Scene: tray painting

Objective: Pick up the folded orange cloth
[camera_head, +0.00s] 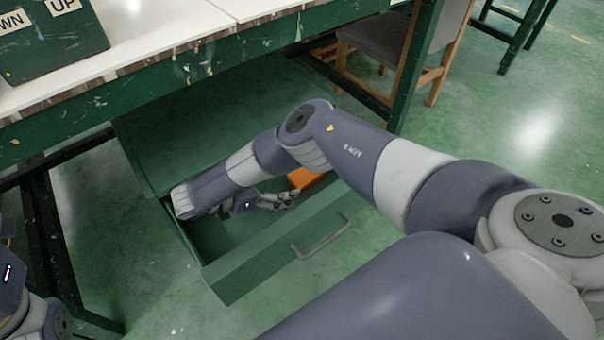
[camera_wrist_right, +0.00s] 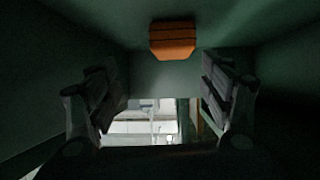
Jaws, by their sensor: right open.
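The folded orange cloth (camera_head: 304,178) lies inside the open green drawer (camera_head: 232,285), toward its right end. My arm hides part of the drawer's inside. My right gripper (camera_head: 290,200) is down in the drawer, lying sideways, with its fingers pointing right, close to the cloth. In the right wrist view the cloth (camera_wrist_right: 173,41) shows as a small layered block ahead of the fingers. The right gripper (camera_wrist_right: 160,88) is spread open and nothing is between its fingers. My left arm shows only in part at the lower left edge; its fingers are not visible.
The drawer's front has a metal handle (camera_head: 322,238). A green-framed table (camera_head: 150,78) with white top stands above the drawer. A green box (camera_head: 50,40) labelled UP sits on it. A grey chair (camera_head: 378,45) stands behind at the right. Drawer walls are close around the right gripper.

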